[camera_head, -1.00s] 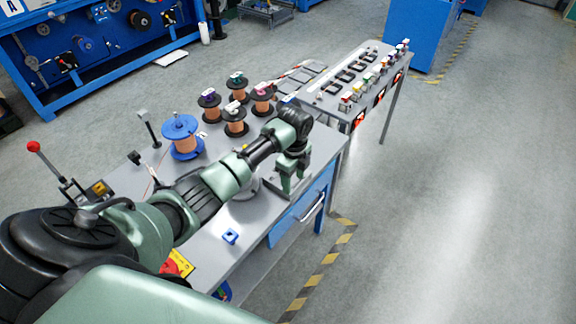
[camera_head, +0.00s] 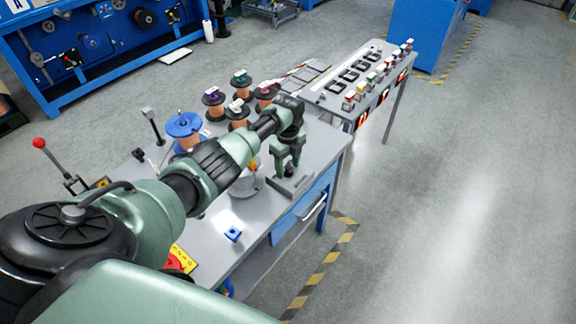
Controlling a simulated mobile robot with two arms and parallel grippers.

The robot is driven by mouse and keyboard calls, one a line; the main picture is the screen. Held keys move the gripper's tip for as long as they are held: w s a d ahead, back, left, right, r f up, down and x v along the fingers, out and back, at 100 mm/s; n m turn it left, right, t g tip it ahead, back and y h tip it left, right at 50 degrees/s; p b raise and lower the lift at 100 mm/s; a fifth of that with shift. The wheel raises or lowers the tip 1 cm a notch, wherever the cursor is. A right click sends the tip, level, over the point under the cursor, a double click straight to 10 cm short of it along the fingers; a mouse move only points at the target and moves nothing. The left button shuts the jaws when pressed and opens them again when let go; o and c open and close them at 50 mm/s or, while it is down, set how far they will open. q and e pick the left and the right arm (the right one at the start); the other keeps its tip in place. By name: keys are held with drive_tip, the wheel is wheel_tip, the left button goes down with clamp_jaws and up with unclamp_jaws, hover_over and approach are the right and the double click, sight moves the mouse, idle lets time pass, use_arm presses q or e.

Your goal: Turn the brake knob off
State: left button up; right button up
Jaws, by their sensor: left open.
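I cannot tell for certain which part is the brake knob. A red rotary knob on a yellow plate (camera_head: 181,259) shows at the table's near left edge, partly hidden by my left arm. My left gripper (camera_head: 285,173) points down over the right part of the grey table (camera_head: 205,233), with its fingers apart. It is well away from the yellow plate. A dark upright part shows by the fingers, and a grey bracket (camera_head: 291,187) lies just below. I cannot tell whether the fingers touch either. My right gripper is not in view.
Several wire spools stand at the table's back, including one with a blue top (camera_head: 184,124). A red-tipped lever (camera_head: 40,143) stands at the left. A small blue block (camera_head: 233,234) lies near the front edge. A side table (camera_head: 330,98) with small parts adjoins at the back right.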

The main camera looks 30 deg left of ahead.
use_arm(q)
drive_tip(key=shift+c, duration=0.3)
clamp_jaws()
drive_tip(key=shift+n, duration=0.3)
drive_tip(key=n+p, duration=0.1)
drive_tip(key=n, duration=0.4)
drive_tip(key=shift+n, duration=0.3)
drive_tip(key=n+p, duration=0.1)
drive_tip(key=n, duration=0.5)
drive_tip(key=n+p, duration=0.1)
drive_tip(key=n, duration=0.5)
drive_tip(key=shift+n, duration=0.3)
drive_tip(key=n, duration=0.5)
drive_tip(key=shift+p, duration=0.4)
